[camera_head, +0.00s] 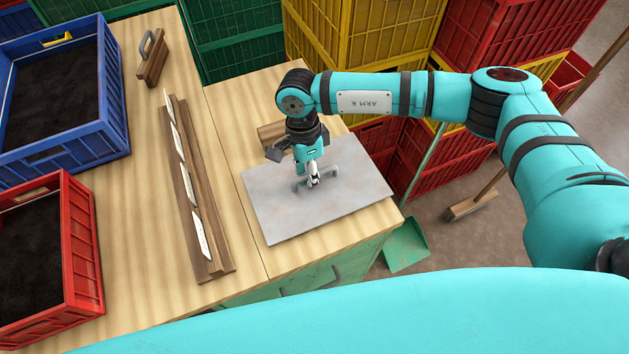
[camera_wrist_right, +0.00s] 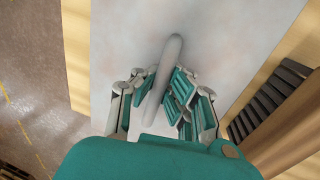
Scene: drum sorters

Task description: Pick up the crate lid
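The crate lid (camera_head: 270,217) is a flat grey metal sheet with a raised bar handle (camera_head: 331,171) in its middle. It lies level at the right part of the wooden table; I cannot tell any gap under it. My right gripper (camera_head: 314,181) points down at the handle. In the right wrist view, the gripper (camera_wrist_right: 162,88) has its finger pads close against both sides of the handle (camera_wrist_right: 172,55), apparently shut on it. The handle runs slantwise between the pads, above the lid (camera_wrist_right: 215,30). My left gripper is not in view.
A wooden rack (camera_head: 181,190) with white tags stands left of the lid. A blue crate (camera_head: 118,95) and a red crate (camera_head: 88,250) of dark soil stand farther left. A scraper (camera_head: 152,60) lies behind. Stacked yellow crates (camera_head: 370,40) rise behind the table.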

